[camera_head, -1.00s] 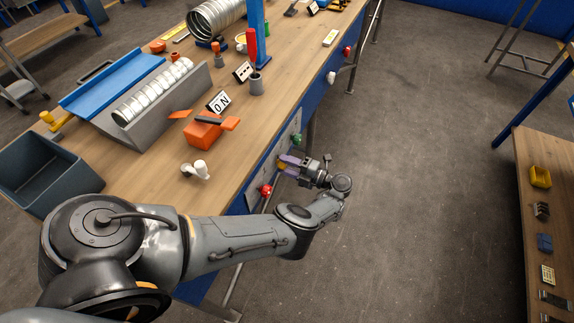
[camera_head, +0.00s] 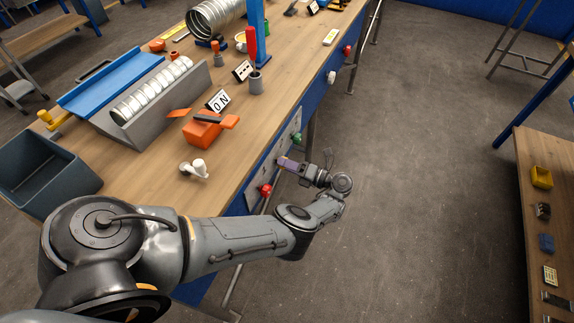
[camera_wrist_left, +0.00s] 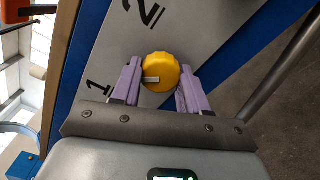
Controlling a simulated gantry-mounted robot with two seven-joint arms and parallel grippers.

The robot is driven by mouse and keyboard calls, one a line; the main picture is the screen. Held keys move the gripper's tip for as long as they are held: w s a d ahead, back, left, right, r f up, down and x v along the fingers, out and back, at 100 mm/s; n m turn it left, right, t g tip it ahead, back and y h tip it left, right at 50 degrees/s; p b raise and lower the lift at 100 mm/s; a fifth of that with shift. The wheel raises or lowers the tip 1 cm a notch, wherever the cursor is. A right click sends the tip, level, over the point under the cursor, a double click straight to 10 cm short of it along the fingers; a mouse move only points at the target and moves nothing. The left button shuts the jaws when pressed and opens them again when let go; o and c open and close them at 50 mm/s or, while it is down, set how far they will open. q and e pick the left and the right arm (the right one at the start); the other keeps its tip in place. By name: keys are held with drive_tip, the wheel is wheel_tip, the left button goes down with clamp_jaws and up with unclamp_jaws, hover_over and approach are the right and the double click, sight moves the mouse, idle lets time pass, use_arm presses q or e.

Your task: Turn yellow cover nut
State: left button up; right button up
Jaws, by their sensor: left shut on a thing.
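The yellow cover nut (camera_wrist_left: 161,72) is a round knob with a ridged rim and a pale bar mark. It sits on a grey panel on the bench's blue front side, near the printed digits 1 and 2. In the head view my left gripper (camera_head: 284,163) reaches this panel from the aisle side, and its fingers mostly hide the nut. In the left wrist view the purple fingers of my left gripper (camera_wrist_left: 160,80) stand on both sides of the nut, shut on it. My right gripper is in neither view.
A red knob (camera_head: 265,190) and a green knob (camera_head: 296,139) sit on the panel near the gripper. The wooden bench top (camera_head: 150,185) holds an orange block (camera_head: 203,133), a white fitting (camera_head: 198,168) and a spiral duct in a grey trough.

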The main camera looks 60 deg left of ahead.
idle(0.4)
use_arm(q)
drive_tip(key=o, duration=1.1)
drive_tip(key=shift+c, duration=0.2)
drive_tip(key=b+v, duration=0.4)
drive_tip(key=v, duration=0.7)
drive_tip(key=shift+s, duration=0.1)
